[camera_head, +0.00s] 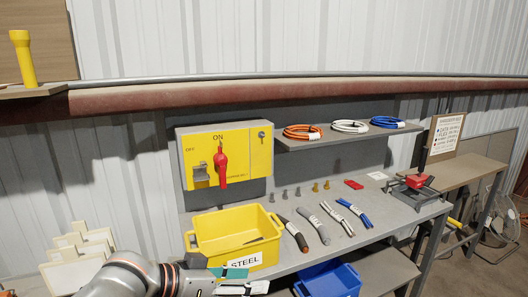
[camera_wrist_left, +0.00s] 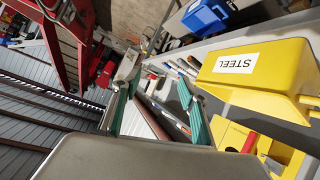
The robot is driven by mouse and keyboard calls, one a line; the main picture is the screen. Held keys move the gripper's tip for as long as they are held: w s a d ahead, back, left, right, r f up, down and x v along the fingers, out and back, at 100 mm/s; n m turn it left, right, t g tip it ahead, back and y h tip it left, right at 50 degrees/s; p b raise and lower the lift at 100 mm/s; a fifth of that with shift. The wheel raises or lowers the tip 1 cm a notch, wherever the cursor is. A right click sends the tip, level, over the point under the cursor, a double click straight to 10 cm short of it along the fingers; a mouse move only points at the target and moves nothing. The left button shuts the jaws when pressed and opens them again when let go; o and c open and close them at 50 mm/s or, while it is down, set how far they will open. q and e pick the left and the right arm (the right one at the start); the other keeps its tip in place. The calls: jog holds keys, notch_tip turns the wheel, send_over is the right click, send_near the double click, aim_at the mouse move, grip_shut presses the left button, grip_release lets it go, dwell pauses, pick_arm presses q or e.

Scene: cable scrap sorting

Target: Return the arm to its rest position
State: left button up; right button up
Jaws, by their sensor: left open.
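My left arm (camera_head: 130,276) comes in from the lower left in the head view. My left gripper (camera_head: 243,281) is in front of the yellow STEEL bin (camera_head: 207,249), at the bench's front edge. In the left wrist view its two green-padded fingers (camera_wrist_left: 160,90) are spread apart with nothing between them. The yellow bin also shows at the right of that view (camera_wrist_left: 268,75), beside the fingers; I cannot tell whether they touch it. My right gripper is not in view.
Several cable pieces (camera_head: 318,229) lie on the grey bench (camera_head: 355,242) right of the bin. A blue bin (camera_head: 330,280) sits lower in front. Behind are a yellow switch box (camera_head: 250,155) with a red handle and a shelf with cable coils (camera_head: 303,132). A red clamp tool (camera_head: 417,181) stands at right.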

pick_arm(q)
jog(key=s+a+f+n+t+y, duration=0.15)
jog(key=a+f, duration=0.25)
jog(key=f, duration=0.4)
jog(key=s+a+f+n+t+y, duration=0.1)
jog(key=s+a+f+t+y, duration=0.15)
jog(key=f, duration=0.65)
jog(key=s+a+f+n+t+y, duration=0.15)
jog(key=a+f, duration=0.25)
jog(key=f, duration=0.4)
jog(key=s+a+f+y, duration=0.1)
jog(key=s+a+f, duration=0.2)
jog(key=s+f, duration=0.1)
jog(key=s+a+f+g+y, duration=0.1)
jog(key=s+a+f, duration=0.2)
jog(key=s, duration=0.4)
jog(key=shift+f, duration=0.65)
